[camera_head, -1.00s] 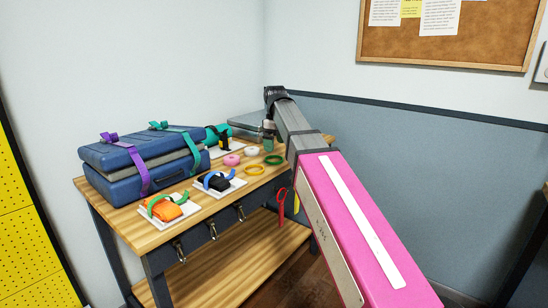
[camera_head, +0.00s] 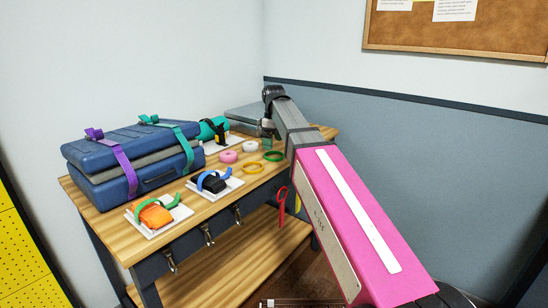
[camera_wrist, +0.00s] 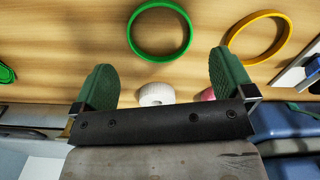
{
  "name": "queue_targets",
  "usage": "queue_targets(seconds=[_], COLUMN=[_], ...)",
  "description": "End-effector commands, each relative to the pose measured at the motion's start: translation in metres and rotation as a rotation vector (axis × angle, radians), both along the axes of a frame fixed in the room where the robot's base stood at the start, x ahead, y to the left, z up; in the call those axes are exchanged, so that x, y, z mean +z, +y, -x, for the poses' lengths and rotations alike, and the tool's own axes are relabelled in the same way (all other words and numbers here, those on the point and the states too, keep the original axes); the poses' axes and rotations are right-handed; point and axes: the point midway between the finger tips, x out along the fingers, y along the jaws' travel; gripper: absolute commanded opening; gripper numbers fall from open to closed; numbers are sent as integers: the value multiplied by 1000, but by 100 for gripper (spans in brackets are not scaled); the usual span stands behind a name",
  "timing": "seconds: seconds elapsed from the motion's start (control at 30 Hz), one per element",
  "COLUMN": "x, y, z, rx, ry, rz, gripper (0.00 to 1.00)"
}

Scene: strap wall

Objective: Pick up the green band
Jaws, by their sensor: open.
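The green band (camera_head: 273,160) is a flat ring lying on the wooden workbench top (camera_head: 228,198), towards its right part. In the wrist view the green band (camera_wrist: 160,57) shows whole or nearly so at the top middle, ahead of my gripper and between the lines of its fingers. My gripper (camera_wrist: 163,72) is open, with a green-padded finger on each side and nothing held. The band is apart from both fingers. In the head view my gripper's end is small and partly hidden by my arm.
A yellow ring (camera_head: 253,173), a white roll (camera_head: 251,146) and a pink roll (camera_head: 228,156) lie near the band. Blue strapped cases (camera_head: 155,178) fill the left. White trays (camera_head: 160,228) hold strapped bundles. A grey case (camera_head: 245,117) stands behind, near the wall.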

Motion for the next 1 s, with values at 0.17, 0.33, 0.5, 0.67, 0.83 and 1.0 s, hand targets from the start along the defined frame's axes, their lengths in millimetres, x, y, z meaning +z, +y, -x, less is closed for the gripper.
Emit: queue_targets(seconds=[0.17, 0.33, 0.5, 0.67, 0.83, 1.0], x=[-15, -38, -50, -50, -50, -50], y=[0, 0, 0, 0, 0, 0], z=[1, 1, 0, 0, 0, 0], rx=[0, 0, 0, 0, 0, 0], ry=[1, 1, 0, 0, 0, 0], rz=[0, 0, 0, 0, 0, 0], gripper=[100, 100, 100, 100, 61, 60])
